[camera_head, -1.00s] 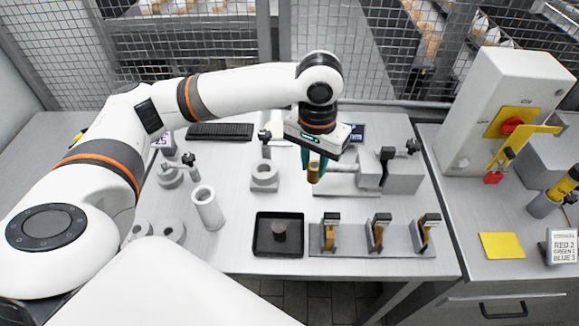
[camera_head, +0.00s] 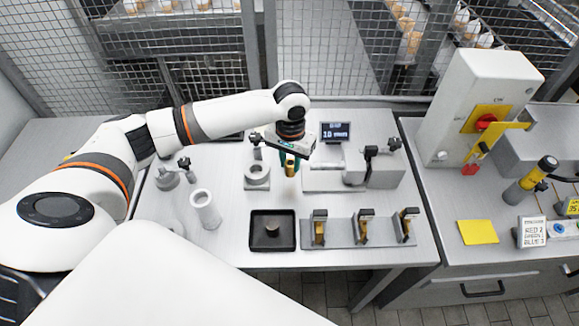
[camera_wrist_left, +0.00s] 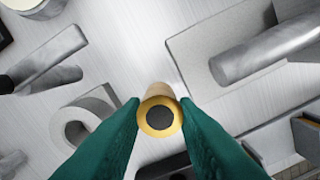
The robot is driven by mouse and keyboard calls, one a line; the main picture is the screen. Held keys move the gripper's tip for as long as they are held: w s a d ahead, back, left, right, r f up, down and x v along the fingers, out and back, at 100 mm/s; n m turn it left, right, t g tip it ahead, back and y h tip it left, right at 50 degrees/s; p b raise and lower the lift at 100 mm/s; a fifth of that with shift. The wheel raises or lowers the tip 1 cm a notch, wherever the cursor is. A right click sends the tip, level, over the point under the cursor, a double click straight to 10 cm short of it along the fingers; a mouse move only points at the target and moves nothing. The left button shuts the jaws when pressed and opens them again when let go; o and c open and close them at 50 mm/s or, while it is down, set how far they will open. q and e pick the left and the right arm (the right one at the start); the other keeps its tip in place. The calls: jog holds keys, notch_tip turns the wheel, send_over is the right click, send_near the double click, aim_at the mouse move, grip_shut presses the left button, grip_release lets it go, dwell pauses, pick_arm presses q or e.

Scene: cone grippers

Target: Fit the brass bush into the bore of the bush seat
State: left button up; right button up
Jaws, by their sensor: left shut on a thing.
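My left gripper (camera_head: 290,166) has green fingers, shut on the brass bush (camera_head: 290,170), and holds it above the table. In the left wrist view the bush (camera_wrist_left: 160,116) shows end-on between the fingertips, with a gold rim and dark centre. A grey block with a round bore (camera_head: 257,176), which looks like the bush seat, stands just left of the gripper in the head view. It also shows in the left wrist view (camera_wrist_left: 94,106), left of the fingers and partly hidden by one. The bush is apart from it. My right gripper is not in view.
A black tray (camera_head: 285,245) with a small grey piece is in front. A rack (camera_head: 340,240) holding several brass-coloured pieces stands beside it. A tall grey tube (camera_head: 204,209) is to the left. A grey fixture (camera_head: 372,170) with a cylinder is to the right.

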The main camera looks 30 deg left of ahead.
aim_at(290, 163)
pick_arm(q)
jog(key=shift+f, duration=1.65)
jog(key=shift+f, duration=0.1)
jog(key=o, duration=1)
